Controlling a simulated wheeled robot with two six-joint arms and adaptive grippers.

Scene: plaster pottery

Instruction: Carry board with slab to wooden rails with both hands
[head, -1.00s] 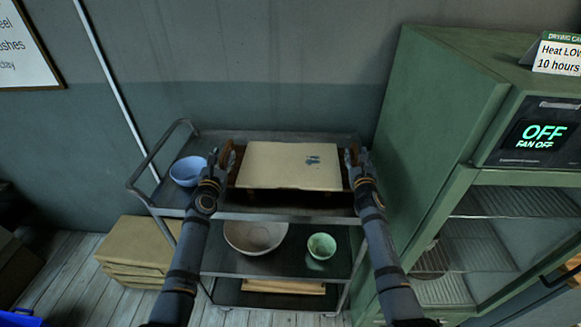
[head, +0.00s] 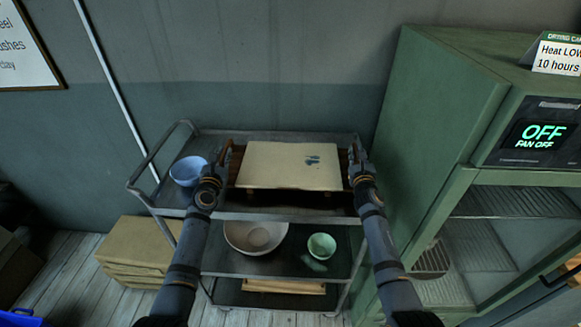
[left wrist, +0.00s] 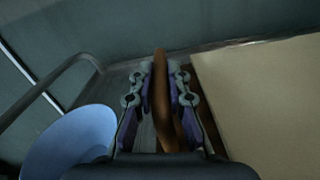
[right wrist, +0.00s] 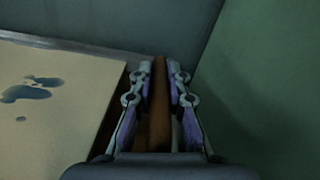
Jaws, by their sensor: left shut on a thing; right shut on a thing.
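A cream slab (head: 285,168) with a few dark wet spots near its right side lies flat on a dark wooden board (head: 236,188), above the top shelf of a metal cart. The board has a brown handle at each end. My left gripper (head: 221,163) is shut on the left handle (left wrist: 163,105), seen between its fingers in the left wrist view. My right gripper (head: 357,162) is shut on the right handle (right wrist: 158,105), seen between its fingers in the right wrist view. I cannot tell whether the board touches the shelf. No wooden rails are clearly identifiable.
A blue bowl (head: 187,171) stands on the cart's top shelf (head: 180,200), close left of my left gripper. A beige bowl (head: 255,237) and a green cup (head: 321,246) are on the shelf below. A green drying cabinet (head: 440,120) stands close on the right; a wall is behind.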

